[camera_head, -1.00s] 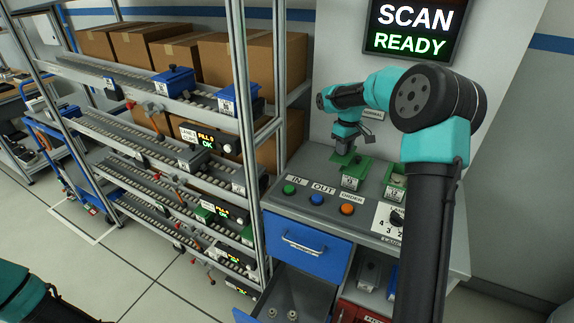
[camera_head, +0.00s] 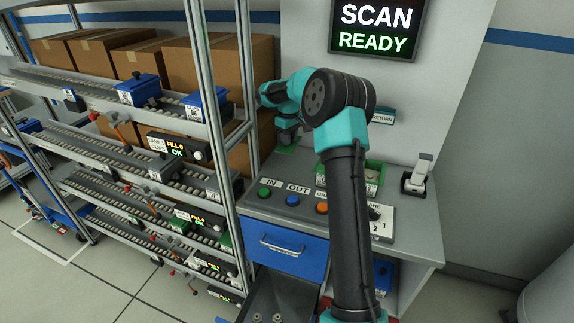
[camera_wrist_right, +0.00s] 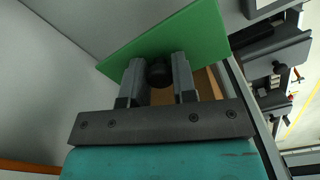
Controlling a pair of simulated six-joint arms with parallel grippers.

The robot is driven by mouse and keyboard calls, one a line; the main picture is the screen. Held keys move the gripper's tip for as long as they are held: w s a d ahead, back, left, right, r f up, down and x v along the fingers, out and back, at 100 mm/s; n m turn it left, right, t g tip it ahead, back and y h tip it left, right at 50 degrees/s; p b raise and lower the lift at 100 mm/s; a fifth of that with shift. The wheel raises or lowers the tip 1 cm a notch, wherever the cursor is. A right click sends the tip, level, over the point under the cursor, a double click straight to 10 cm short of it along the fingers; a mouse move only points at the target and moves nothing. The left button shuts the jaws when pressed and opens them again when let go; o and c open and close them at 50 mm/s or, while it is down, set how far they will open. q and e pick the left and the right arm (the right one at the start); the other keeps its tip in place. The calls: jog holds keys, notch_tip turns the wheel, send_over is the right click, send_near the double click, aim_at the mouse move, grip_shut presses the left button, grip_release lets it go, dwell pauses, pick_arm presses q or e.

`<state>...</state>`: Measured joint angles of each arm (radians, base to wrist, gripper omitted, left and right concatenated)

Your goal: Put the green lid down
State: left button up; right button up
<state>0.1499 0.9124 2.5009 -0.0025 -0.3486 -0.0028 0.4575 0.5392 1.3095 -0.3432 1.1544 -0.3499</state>
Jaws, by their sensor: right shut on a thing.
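My right gripper (camera_head: 287,138) is over the back left of the grey bench, near the shelf rack. It is shut on the black knob (camera_wrist_right: 159,73) of the green lid, a flat square plate. The lid (camera_wrist_right: 195,38) fills the upper middle of the right wrist view. In the head view only a small green part of the lid (camera_head: 286,149) shows under the gripper. Whether it touches the bench cannot be told. A green open bin (camera_head: 374,168) stands on the bench, partly hidden behind my right arm. My left gripper is out of view.
The grey bench (camera_head: 420,215) carries IN and OUT buttons (camera_head: 291,200) at its front and a small upright device (camera_head: 417,175) at right. The rack (camera_head: 245,90) with bins stands close on the left. A blue drawer (camera_head: 292,252) and an open drawer are below.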

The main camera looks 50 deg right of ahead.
send_over(289, 166)
jog(key=shift+f, duration=2.25)
jog(key=shift+f, duration=2.5)
jog(key=shift+f, duration=0.15)
jog(key=o, duration=0.9)
notch_tip(289, 166, up, 12)
jog(key=shift+r, duration=0.2)
